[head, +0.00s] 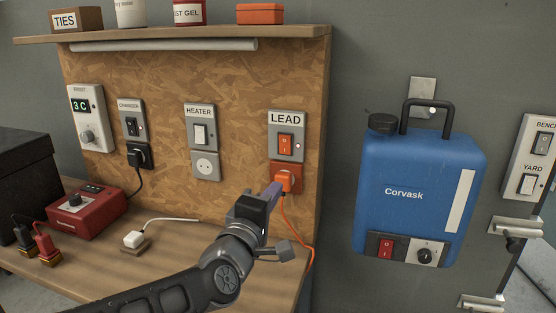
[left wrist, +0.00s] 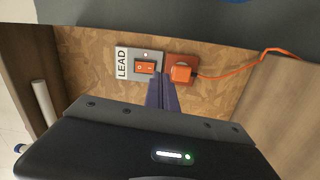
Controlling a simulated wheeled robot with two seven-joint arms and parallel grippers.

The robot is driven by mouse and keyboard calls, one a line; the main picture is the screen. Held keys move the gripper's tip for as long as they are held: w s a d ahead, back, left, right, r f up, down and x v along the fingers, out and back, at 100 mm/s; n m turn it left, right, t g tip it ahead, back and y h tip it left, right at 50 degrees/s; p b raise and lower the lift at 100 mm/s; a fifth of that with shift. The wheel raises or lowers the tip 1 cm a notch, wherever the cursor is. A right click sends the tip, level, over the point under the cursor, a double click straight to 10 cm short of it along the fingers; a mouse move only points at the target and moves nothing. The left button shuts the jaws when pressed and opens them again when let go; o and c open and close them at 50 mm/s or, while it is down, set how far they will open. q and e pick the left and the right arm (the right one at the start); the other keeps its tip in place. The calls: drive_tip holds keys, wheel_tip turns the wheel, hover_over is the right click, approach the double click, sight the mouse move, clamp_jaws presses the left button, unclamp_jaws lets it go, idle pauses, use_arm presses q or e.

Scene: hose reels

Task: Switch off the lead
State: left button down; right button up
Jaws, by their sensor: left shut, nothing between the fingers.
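The LEAD switch (head: 286,145) is an orange rocker on a grey plate on the chipboard panel, with a small pinkish light beside it. It also shows in the left wrist view (left wrist: 145,67). I cannot tell which side of the rocker is pressed in. Below it an orange plug (head: 284,180) with an orange cord sits in a red-orange socket plate. My left gripper (head: 274,188) is shut and empty, its tips in front of the plug and below the switch. In the left wrist view the closed fingers (left wrist: 163,78) point between switch and plug. My right gripper is not in view.
The HEATER switch (head: 200,134) and CHARGER switch (head: 131,126) are to the left. A blue Corvask tank (head: 415,190) hangs on the wall to the right. A red charger (head: 88,210) and a white plug (head: 134,240) are on the bench. A shelf (head: 180,36) runs above.

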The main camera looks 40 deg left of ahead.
use_arm(q)
drive_tip(key=shift+n+t+y, duration=0.4)
drive_tip(key=shift+n+y, duration=0.3)
drive_tip(key=shift+n, duration=0.2)
drive_tip(key=s+a+r, duration=0.2)
drive_tip(key=r, duration=0.1)
drive_tip(key=shift+s+r, duration=0.15)
drive_tip(key=shift+s, duration=0.2)
drive_tip(key=p, duration=1.2)
approach(282, 140)
drive_tip(key=p+x, duration=0.1)
drive_tip(key=x, duration=0.4)
drive_tip(key=shift+w, duration=0.35)
drive_tip(key=shift+w+a, duration=0.3)
drive_tip(key=shift+w, duration=0.2)
drive_tip(key=shift+p, duration=0.3)
